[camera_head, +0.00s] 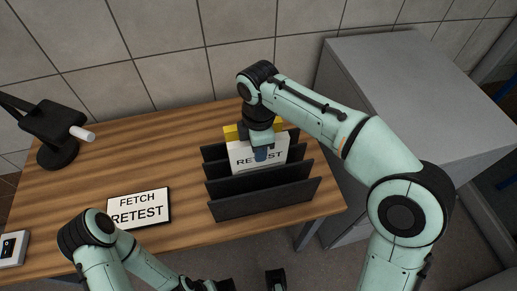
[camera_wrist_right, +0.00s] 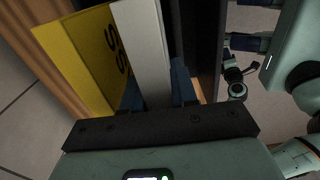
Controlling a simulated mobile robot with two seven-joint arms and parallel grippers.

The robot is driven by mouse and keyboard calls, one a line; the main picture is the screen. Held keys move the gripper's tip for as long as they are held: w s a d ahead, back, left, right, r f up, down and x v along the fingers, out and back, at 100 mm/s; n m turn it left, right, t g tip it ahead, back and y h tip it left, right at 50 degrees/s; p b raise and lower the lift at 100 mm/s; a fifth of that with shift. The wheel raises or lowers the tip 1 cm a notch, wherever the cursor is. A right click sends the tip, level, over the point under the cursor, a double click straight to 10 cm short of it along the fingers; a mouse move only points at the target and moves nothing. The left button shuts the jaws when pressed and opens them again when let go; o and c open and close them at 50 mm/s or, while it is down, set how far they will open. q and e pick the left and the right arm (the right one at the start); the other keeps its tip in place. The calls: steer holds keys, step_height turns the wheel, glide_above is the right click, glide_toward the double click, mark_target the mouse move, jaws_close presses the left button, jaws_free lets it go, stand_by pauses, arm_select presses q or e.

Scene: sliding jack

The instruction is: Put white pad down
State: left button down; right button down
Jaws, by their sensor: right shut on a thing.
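The white pad (camera_head: 258,155), lettered RETEST, stands upright in the dark slotted rack (camera_head: 265,201). My right gripper (camera_head: 261,153) reaches down from above and is shut on its upper part. In the right wrist view, the blue fingers of my right gripper (camera_wrist_right: 158,90) lie on either side of the white pad (camera_wrist_right: 147,45). The pad's lower part is hidden by the rack's front dividers, so I cannot tell whether it touches the bottom. My left gripper (camera_head: 210,285) shows only partly at the bottom edge; its jaw state is unclear.
A yellow pad (camera_head: 232,132) stands just behind the white one; it also shows in the right wrist view (camera_wrist_right: 85,55). A sign (camera_head: 139,207) reading FETCH RETEST lies left of the rack. A black lamp (camera_head: 55,125) stands far left. A grey cabinet (camera_head: 400,75) stands right.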

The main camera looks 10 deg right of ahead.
steer(key=shift+f, duration=0.35)
steer(key=c, duration=0.9)
jaws_free()
step_height(320, 180, up, 12)
steer(key=p, duration=0.3)
steer(key=shift+r+p, duration=0.2)
steer(key=shift+p, duration=0.15)
